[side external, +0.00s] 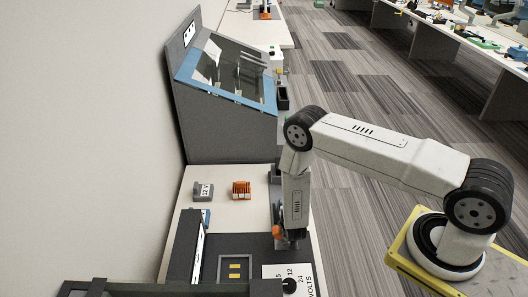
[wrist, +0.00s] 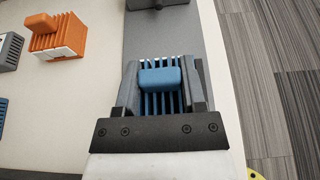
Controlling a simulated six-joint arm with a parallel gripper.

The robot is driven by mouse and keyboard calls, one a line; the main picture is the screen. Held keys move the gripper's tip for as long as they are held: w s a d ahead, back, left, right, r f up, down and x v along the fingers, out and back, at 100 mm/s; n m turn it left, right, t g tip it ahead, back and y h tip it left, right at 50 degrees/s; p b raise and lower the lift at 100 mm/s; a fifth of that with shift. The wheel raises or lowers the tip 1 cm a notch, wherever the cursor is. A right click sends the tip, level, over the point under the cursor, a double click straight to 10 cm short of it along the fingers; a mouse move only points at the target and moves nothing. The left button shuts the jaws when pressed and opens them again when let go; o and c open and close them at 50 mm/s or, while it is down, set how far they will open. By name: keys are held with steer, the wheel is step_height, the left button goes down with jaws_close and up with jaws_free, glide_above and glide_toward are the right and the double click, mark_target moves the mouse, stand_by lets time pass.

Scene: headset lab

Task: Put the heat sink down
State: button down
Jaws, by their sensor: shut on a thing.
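My gripper (wrist: 161,92) is shut on a blue finned heat sink (wrist: 160,78) in the wrist view. The fingers stand on its left and right sides, and its fins show below and beyond a raised blue block. Under it is a dark grey strip (wrist: 150,35); I cannot tell if it touches. In the side view my gripper (side external: 291,243) points down near the dark panel, and the held heat sink is hidden. An orange finned block (side external: 241,190) sits on the white bench; it also shows in the wrist view (wrist: 62,35).
A grey block marked 12 (side external: 203,191) stands left of the orange one. A dark panel (side external: 240,245) with a volts dial (side external: 290,286) lies in front. A sloped grey cabinet (side external: 225,130) stands behind. The bench edge drops to the floor on the right.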

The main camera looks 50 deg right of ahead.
steer(key=shift+f, duration=0.15)
steer(key=shift+c, duration=0.8)
jaws_free()
steer(key=shift+r, duration=0.2)
steer(key=shift+s+a+r, duration=0.1)
steer(key=shift+s+a, duration=0.1)
steer(key=shift+a, duration=0.05)
steer(key=v, duration=0.2)
steer(key=shift+s+a+r, duration=0.1)
steer(key=shift+s+r, duration=0.05)
steer(key=shift+r, duration=0.1)
step_height(320, 180, up, 4)
steer(key=shift+f, duration=0.1)
steer(key=shift+r, duration=1.35)
